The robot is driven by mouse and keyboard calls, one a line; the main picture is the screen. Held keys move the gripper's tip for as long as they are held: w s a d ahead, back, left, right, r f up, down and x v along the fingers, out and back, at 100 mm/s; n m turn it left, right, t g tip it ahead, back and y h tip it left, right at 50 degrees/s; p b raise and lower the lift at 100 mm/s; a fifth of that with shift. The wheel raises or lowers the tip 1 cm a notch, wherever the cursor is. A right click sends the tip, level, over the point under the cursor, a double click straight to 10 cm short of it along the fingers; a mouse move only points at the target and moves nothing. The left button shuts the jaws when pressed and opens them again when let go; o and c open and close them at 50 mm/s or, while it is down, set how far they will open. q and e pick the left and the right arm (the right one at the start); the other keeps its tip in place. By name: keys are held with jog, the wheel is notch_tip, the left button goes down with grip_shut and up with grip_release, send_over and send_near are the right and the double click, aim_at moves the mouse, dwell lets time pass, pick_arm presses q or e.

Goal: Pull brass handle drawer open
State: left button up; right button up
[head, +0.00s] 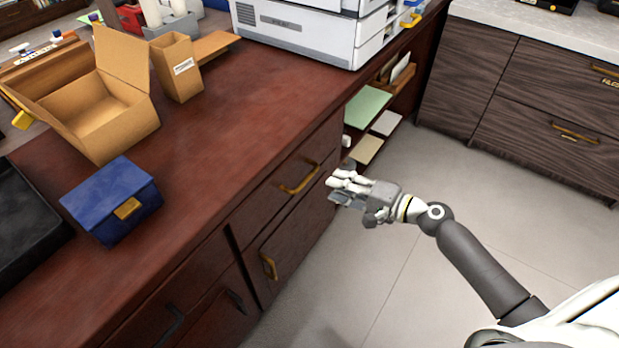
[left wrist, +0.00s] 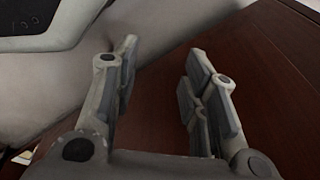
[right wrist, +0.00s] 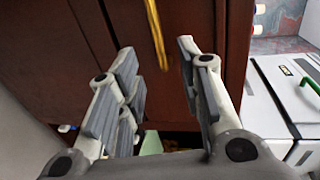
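The dark red wooden desk has an upper drawer (head: 275,200) with a brass handle (head: 300,178), shut flush with the desk front. A lower drawer (head: 290,245) has another brass handle (head: 268,266) and is also shut. My right gripper (head: 338,188) is just right of the upper handle in the head view. In the right wrist view, my right gripper (right wrist: 158,58) is open and empty, with a brass handle (right wrist: 156,40) ahead, roughly between the fingertips; contact does not show. My left gripper (left wrist: 163,58) is open and empty in its wrist view, outside the head view.
A blue box (head: 112,200), an open cardboard box (head: 105,115) and a printer (head: 300,35) stand on the desk. Open shelves (head: 368,110) lie beyond the drawers. The floor (head: 400,230) in front is clear. A dark wood cabinet (head: 530,100) stands at right.

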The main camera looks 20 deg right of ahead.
aim_at(310, 174)
jog(key=x, duration=0.9)
jog(key=shift+w+a+f, duration=0.1)
jog(key=shift+w+a, duration=0.05)
jog(key=shift+w, duration=0.1)
grip_shut()
